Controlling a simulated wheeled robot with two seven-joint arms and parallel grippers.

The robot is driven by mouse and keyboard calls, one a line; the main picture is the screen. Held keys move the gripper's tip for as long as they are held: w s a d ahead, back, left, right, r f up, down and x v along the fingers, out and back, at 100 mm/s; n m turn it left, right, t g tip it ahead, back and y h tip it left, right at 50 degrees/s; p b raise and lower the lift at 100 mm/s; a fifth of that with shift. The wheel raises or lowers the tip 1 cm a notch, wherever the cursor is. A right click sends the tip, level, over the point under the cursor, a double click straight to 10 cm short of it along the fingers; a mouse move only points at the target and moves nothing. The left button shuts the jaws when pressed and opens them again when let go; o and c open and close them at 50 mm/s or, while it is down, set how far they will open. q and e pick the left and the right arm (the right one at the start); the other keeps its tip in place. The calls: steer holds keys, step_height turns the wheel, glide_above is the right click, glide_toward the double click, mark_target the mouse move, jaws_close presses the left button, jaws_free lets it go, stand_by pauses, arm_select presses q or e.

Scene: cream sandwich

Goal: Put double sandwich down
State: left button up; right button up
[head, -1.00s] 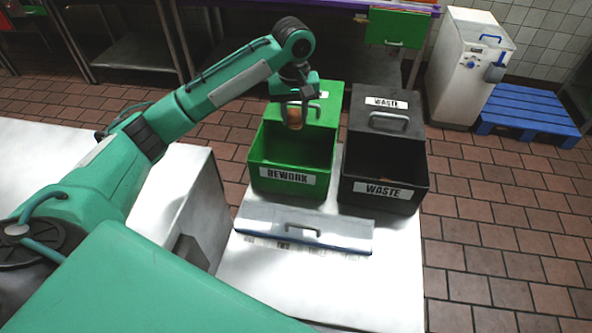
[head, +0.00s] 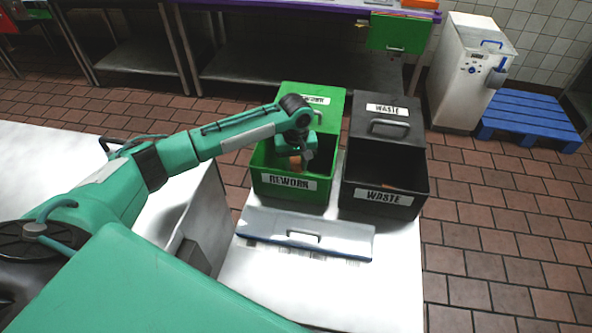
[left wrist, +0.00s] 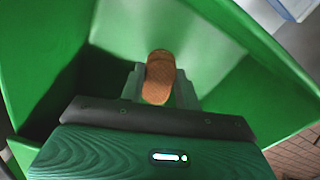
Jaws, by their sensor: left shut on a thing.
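The double sandwich (left wrist: 159,78) is a brown, rounded piece held in my left gripper (left wrist: 160,88) in the left wrist view. In the head view the left gripper (head: 298,164) reaches down into the opening of the green REWORK bin (head: 290,183), and a small brown bit of the sandwich (head: 295,162) shows at its tip. In the left wrist view green bin walls (left wrist: 35,60) surround the gripper and the sandwich. Whether the sandwich touches the bin floor cannot be told. My right gripper is not in view.
A black WASTE bin (head: 383,200) stands right beside the green one, with something brownish inside. A white machine (head: 470,75) and blue pallet (head: 530,115) stand at back right.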

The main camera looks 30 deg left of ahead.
mark_target(296, 166)
arm_select(q)
steer(key=shift+f, duration=1.75)
steer(key=shift+f, duration=0.1)
steer(key=o, duration=0.9)
steer(key=shift+o, duration=0.2)
step_height(296, 166, up, 12)
steer(key=shift+r+b, duration=0.15)
steer(key=shift+b, duration=0.25)
